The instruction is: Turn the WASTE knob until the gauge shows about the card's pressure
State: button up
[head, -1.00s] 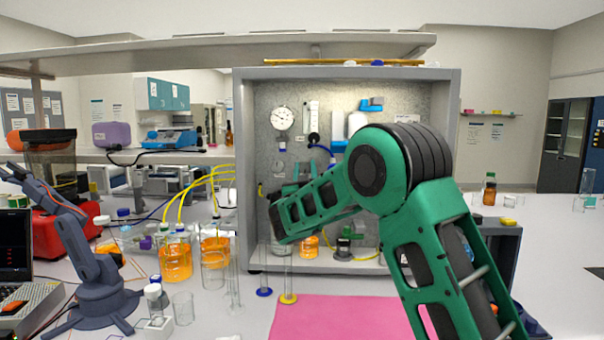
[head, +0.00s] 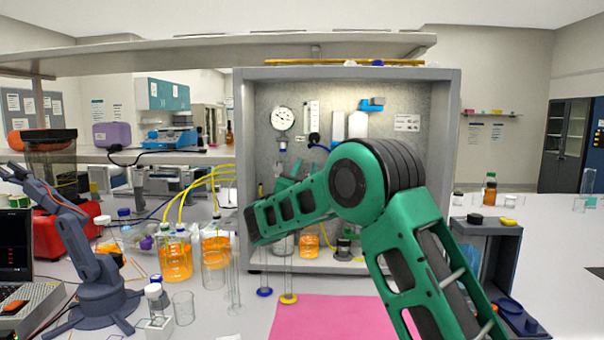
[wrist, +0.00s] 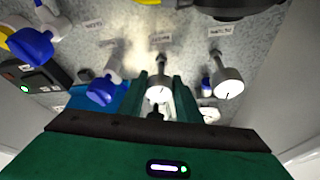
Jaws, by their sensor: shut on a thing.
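My gripper (wrist: 161,84) is in the wrist view, with its two green fingers shut on a round white knob (wrist: 158,94) with a dark mark. The label (wrist: 160,38) above this knob is too blurred to read, so I cannot tell if it says WASTE. A similar white knob (wrist: 228,83) is to the right, apart from the fingers. In the head view, the round gauge (head: 283,118) is on the panel's upper left; its reading is too small to tell. A white card (head: 407,122) is on the panel's upper right, its text unreadable. My arm hides the panel's lower middle.
Blue-handled valves (wrist: 103,90) sit left of the held knob. The grey cabinet frame (head: 242,170) surrounds the panel. Tall glass cylinders and orange-filled bottles (head: 176,262) stand at the front left.

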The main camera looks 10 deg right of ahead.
jog(key=shift+a+f+m+g+h, duration=0.1)
jog(key=shift+a+m+g+h, duration=0.15)
jog(key=shift+m, duration=0.45)
jog(key=o, duration=1)
jog(key=shift+o, duration=0.2)
jog(key=shift+d, duration=0.15)
jog(key=v, duration=1)
jog(key=shift+s+a+f, duration=0.15)
jog(key=shift+s+a, duration=0.05)
jog(key=shift+a, duration=0.05)
dwell(1.5)
